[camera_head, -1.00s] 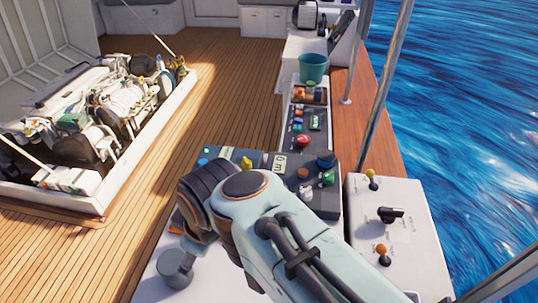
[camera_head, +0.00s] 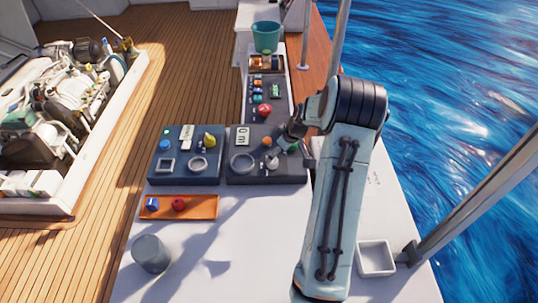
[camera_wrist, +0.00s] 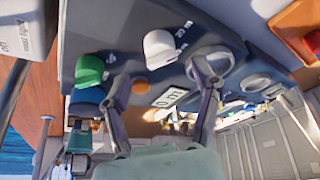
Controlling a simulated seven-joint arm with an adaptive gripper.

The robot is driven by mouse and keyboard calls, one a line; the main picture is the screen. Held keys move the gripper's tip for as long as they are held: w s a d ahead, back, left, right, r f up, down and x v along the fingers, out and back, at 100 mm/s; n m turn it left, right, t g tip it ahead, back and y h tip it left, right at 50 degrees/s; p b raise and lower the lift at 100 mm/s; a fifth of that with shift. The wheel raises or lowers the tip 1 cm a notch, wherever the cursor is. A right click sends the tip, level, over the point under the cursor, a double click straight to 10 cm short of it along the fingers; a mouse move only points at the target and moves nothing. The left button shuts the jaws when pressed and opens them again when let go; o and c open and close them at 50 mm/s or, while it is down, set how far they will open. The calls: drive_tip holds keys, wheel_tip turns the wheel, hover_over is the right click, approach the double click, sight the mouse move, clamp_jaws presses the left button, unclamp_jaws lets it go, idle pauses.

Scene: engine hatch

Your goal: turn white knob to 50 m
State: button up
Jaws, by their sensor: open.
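The white knob (camera_wrist: 159,47) sits on the dark control panel (camera_head: 268,176), with white metre markings beside it in the wrist view. In the head view a small pale knob (camera_head: 272,163) shows at the panel's front. My gripper (camera_wrist: 163,76) is open and empty, its two fingers spread to either side below the white knob in the wrist view. The knob lies beyond the fingertips; contact is not visible. The display (camera_wrist: 171,97) reads 0 m; it also shows in the head view (camera_head: 243,136). My gripper (camera_head: 288,138) is over the panel's right side.
A green knob (camera_wrist: 90,70), an orange button (camera_wrist: 141,87) and a round dial (camera_wrist: 210,63) surround the white knob. A second panel (camera_head: 186,154) stands to the left. An orange tray (camera_head: 180,207) and a grey cylinder (camera_head: 150,253) are on the white counter.

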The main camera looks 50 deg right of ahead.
drive_tip(key=shift+x, duration=2.35)
drive_tip(key=c, duration=1.1)
